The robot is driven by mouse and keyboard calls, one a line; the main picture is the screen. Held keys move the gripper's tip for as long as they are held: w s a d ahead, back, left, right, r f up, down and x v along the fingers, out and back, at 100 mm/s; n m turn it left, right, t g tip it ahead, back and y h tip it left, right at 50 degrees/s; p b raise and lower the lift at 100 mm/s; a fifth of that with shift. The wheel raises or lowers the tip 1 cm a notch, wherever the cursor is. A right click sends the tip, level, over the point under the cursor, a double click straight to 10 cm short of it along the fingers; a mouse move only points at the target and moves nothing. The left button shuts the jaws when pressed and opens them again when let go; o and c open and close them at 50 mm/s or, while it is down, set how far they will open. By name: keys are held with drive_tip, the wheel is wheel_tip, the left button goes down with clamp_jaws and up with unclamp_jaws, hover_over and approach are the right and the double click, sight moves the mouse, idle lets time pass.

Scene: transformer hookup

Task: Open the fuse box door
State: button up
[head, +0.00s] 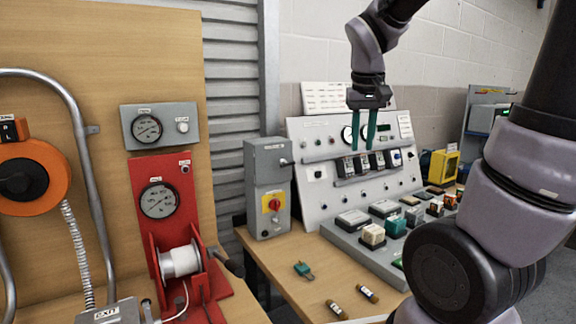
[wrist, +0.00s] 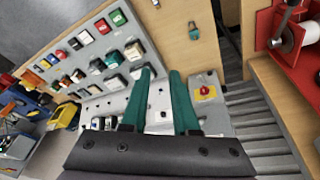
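A grey box (head: 268,160), which looks like the fuse box, stands upright at the back of the wooden bench in the head view. Its upper front appears closed, with a dark handle (head: 286,162) at the right edge. A red knob on a yellow plate (head: 274,204) is on its lower front. The box also shows in the wrist view (wrist: 208,106), right of my fingers. My gripper (head: 362,148) has two teal fingers, apart and empty. It hangs fingers down to the right of the box, in front of the sloped panel, touching neither as far as I can tell.
The sloped control panel (head: 308,212) with several switches and blocks is right of the box. A teal padlock-like piece (head: 304,270) and two fuse-like cylinders (head: 367,293) lie on the bench (head: 285,290). A red reel stand (head: 165,178) is at left.

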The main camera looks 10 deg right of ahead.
drive_tip(key=w+f+n+g+h, duration=0.15)
drive_tip(key=w+f+h, duration=0.3)
drive_tip(key=w, duration=0.45)
drive_tip(key=n+t+h, duration=0.7)
drive_tip(key=n+t, duration=0.4)
approach(286, 164)
drive_tip(key=w, duration=0.2)
drive_tip(key=x, duration=1.1)
drive_tip(key=shift+s+d+f, duration=0.2)
drive_tip(key=shift+d+f, duration=0.05)
drive_tip(key=shift+d, duration=0.1)
clamp_jaws()
